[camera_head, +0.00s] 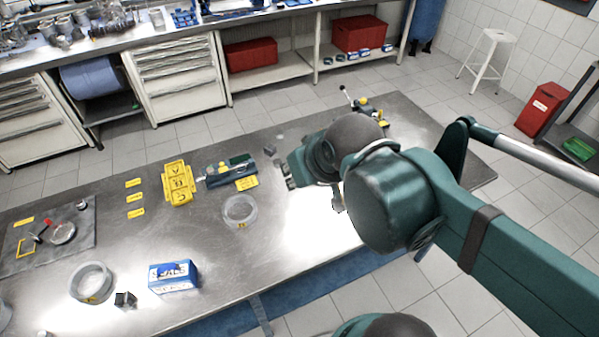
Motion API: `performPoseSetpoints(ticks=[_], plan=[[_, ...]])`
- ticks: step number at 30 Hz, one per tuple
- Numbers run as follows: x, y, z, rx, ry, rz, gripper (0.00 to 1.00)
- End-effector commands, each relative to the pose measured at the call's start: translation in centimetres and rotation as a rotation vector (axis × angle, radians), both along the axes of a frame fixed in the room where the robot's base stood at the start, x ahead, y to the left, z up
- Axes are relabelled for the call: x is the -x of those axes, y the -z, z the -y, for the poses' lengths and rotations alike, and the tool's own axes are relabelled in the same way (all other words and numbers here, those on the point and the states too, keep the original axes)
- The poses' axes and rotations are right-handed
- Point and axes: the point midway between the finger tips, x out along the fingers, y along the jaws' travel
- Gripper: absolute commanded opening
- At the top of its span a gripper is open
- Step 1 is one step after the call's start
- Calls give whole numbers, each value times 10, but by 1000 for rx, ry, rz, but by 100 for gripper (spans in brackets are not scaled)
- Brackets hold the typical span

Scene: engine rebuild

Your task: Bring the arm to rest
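My arm reaches in from the right side of the head camera view, its green links bent over the right part of the metal workbench (295,215). My wrist end is raised above the bench top.
On the bench are a yellow rack (178,183), a green device (230,170), clear round containers (240,210) and (91,282), a blue-white box (173,276) and a dark mat (75,238). A tool with yellow parts (368,108) stands at the back right. The bench's far right end is clear.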

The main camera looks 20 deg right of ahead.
Motion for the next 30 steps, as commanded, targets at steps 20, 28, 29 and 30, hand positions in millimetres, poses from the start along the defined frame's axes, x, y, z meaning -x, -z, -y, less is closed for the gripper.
performPoseSetpoints(ticks=[20, 28, 29, 30], plan=[[0, 29, 0, 1, -1, 0, 26], [0, 70, 0, 1, -2, 0, 26], [0, 74, 0, 1, -2, 0, 26], [0, 80, 0, 1, -2, 0, 26]])
